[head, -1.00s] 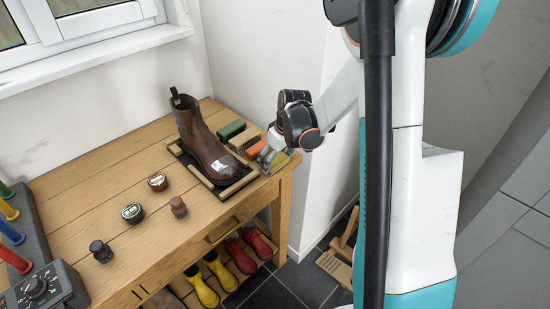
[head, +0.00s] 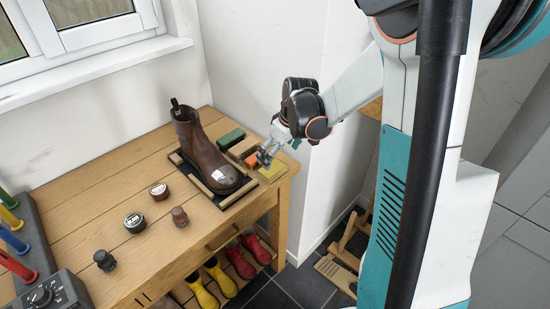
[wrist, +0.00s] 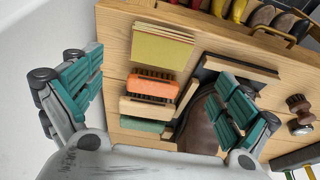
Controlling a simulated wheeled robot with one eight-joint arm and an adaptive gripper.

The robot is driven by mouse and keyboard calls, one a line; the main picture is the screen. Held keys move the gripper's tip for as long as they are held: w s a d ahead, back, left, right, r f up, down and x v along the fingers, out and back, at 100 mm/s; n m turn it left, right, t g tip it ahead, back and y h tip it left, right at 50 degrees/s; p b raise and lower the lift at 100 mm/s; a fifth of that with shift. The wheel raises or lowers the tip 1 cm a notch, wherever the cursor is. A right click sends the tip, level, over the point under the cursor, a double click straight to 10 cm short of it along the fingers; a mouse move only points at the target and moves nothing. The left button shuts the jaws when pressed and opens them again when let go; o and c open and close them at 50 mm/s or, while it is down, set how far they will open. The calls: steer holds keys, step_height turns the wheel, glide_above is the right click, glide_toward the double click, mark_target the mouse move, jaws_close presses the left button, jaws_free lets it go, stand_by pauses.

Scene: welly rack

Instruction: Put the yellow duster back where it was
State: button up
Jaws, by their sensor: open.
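The yellow duster (head: 273,170) lies flat on the wooden bench near its right front corner, at the end of a row of brushes. It also shows in the wrist view (wrist: 160,48), folded, at the top of the row. My gripper (head: 267,156) is open and empty above the row, just behind the duster. In the wrist view its two teal fingers (wrist: 160,92) stand wide apart, and the duster is clear of both. The fingers partly cover the orange brush (head: 254,157) in the head view.
A wooden brush (wrist: 148,107) and a green block (head: 230,137) continue the row. A brown boot (head: 205,150) stands on a black tray left of it. Tins and small knobs sit further left. Red and yellow wellies (head: 240,262) are below the bench.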

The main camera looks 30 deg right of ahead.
steer(key=shift+p+v, duration=0.5)
steer(key=shift+v, duration=1.7)
steer(key=s+a+r+t+b, duration=0.15)
steer(key=s+a+r, duration=0.35)
steer(key=s+a, duration=0.6)
steer(key=s+a+r+m+t+h+p, duration=0.1)
steer(key=s+a+r+m+t, duration=0.1)
steer(key=s+r, duration=0.4)
steer(key=s+m, duration=0.1)
steer(key=s, duration=0.2)
